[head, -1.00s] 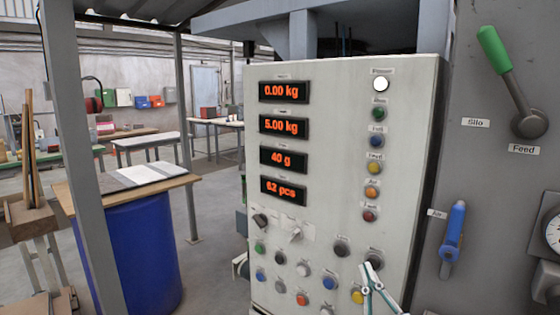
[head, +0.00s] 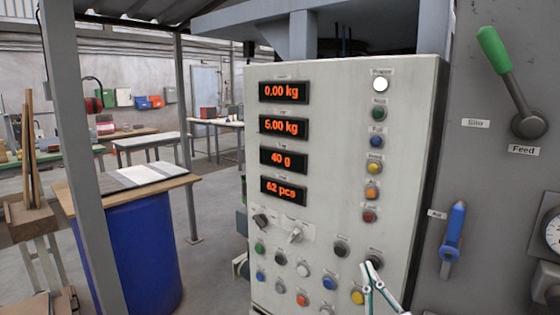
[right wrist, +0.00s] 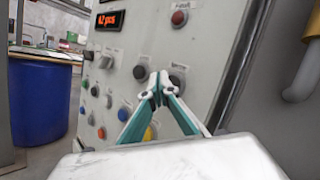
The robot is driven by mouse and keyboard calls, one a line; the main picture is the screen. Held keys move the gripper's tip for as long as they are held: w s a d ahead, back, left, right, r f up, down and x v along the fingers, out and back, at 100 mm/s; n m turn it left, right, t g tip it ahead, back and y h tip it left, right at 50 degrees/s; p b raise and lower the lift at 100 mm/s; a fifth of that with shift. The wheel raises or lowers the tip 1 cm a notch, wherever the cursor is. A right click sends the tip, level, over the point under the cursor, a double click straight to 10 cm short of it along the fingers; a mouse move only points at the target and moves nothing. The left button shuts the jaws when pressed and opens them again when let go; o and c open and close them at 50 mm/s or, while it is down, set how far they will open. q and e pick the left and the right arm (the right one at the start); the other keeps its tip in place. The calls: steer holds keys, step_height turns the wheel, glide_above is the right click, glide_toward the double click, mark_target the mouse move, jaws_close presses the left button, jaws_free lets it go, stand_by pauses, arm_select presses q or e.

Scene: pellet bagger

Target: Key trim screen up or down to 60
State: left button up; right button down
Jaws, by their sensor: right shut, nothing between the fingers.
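The grey control panel (head: 345,160) carries several red-lit screens. From the top they read 0.00 kg (head: 284,91), 5.00 kg (head: 284,127), 40 g (head: 284,158) and 62 pcs (head: 284,190). The small labels above them are too small to read, so I cannot tell by name which is trim; the third shows 40 g. My right gripper (head: 371,265) is shut and empty, its fingertips at or just in front of a black button (head: 375,262) at the panel's lower right. In the right wrist view the tips (right wrist: 158,84) partly cover the panel near that dark button (right wrist: 178,78). Contact cannot be told.
Another black button (head: 342,249) sits left of the gripper, with a yellow button (head: 357,296) below it. Two selector knobs (head: 261,220) (head: 295,235) and several coloured buttons fill the lower panel. A green-handled lever (head: 495,50) and a blue handle (head: 454,232) are at right.

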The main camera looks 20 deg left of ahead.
steer(key=shift+w+d, duration=0.2)
steer(key=shift+w, duration=0.3)
stand_by(0.7)
steer(key=shift+s, duration=0.1)
steer(key=shift+s+a+p, duration=0.3)
steer(key=shift+s+p, duration=0.1)
steer(key=shift+s, duration=0.25)
steer(key=s, duration=0.1)
steer(key=s+a+p, duration=0.1)
steer(key=s, duration=0.1)
steer(key=s+a+p, duration=0.1)
steer(key=s, duration=0.1)
steer(key=shift+s+a, duration=0.15)
steer(key=shift+s, duration=0.1)
stand_by(0.4)
